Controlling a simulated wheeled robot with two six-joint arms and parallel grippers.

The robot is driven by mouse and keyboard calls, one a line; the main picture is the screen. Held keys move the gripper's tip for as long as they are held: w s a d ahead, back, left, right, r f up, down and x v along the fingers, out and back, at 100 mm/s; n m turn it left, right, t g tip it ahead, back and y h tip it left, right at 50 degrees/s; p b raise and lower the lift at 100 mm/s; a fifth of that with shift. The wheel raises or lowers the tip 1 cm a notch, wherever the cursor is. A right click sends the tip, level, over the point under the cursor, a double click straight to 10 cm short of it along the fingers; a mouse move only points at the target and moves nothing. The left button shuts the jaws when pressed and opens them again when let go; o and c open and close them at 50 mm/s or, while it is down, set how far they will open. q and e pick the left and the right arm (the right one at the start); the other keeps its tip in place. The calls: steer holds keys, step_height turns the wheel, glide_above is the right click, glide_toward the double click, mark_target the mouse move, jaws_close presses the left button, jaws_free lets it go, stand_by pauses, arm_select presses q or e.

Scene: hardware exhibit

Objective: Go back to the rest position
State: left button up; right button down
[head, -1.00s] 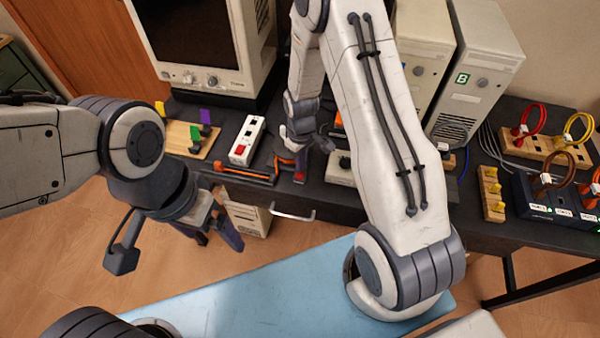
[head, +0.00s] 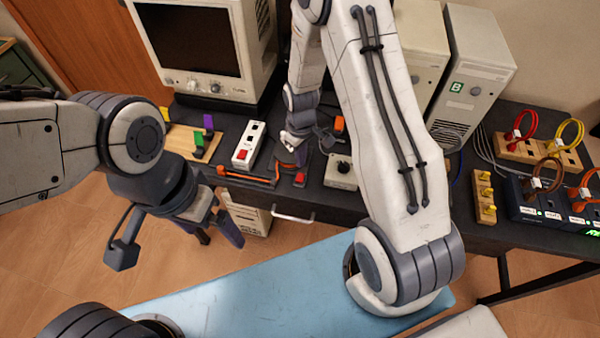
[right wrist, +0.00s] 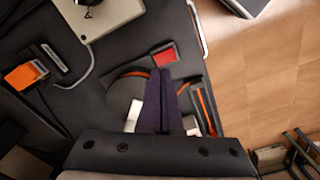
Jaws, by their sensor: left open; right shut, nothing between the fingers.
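My left gripper (head: 216,228) hangs in front of the table's front edge, above the floor, open and empty. My right arm reaches across the head view to the table. My right gripper (head: 300,157) is over the table near a red switch or block, close to the front edge. In the right wrist view my right gripper's dark purple fingers (right wrist: 158,90) are together with nothing between them. A red piece (right wrist: 165,57) lies just beyond the fingertips there. Whether the fingers touch anything below is unclear.
The dark table (head: 330,200) holds a white power strip (head: 249,143), a beige box with a knob (head: 341,170), a monitor (head: 195,45), a computer tower (head: 470,80) and cable stands (head: 540,150). A drawer handle (head: 293,215) sticks out in front.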

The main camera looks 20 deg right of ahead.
arm_select(q)
steer(key=shift+r+p, duration=0.5)
steer(key=shift+r, duration=0.25)
arm_select(e)
steer(key=shift+r, duration=0.9)
